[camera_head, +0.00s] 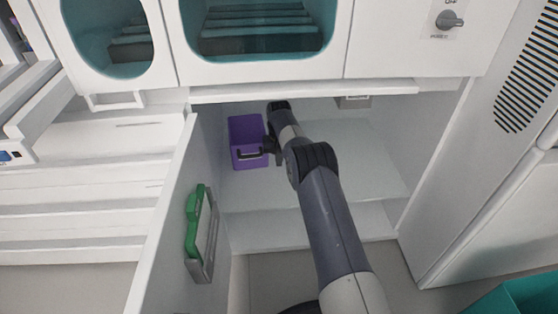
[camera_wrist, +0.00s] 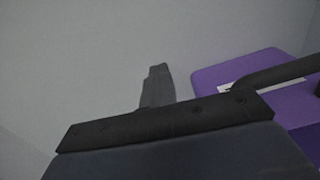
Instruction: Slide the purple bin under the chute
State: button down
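The purple bin (camera_head: 247,130) stands upright in the left part of the open cabinet, close to its left wall. A small grey fitting (camera_head: 352,102), possibly the chute, hangs at the cabinet's upper back, right of the bin.
The cabinet floor (camera_head: 350,160) is clear to the right of the bin. The cabinet door (camera_head: 172,215), with a green and grey latch (camera_head: 200,235), stands open at the left. A white edge (camera_head: 300,93) bounds the opening above. A teal container (camera_head: 515,298) is at the lower right.

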jog(key=c, duration=2.1)
grip_release()
jog(key=shift+c, duration=0.2)
jog(key=o, duration=0.6)
notch_tip(320, 180, up, 8)
jog(key=p, duration=0.3)
jog(key=shift+f, duration=0.2)
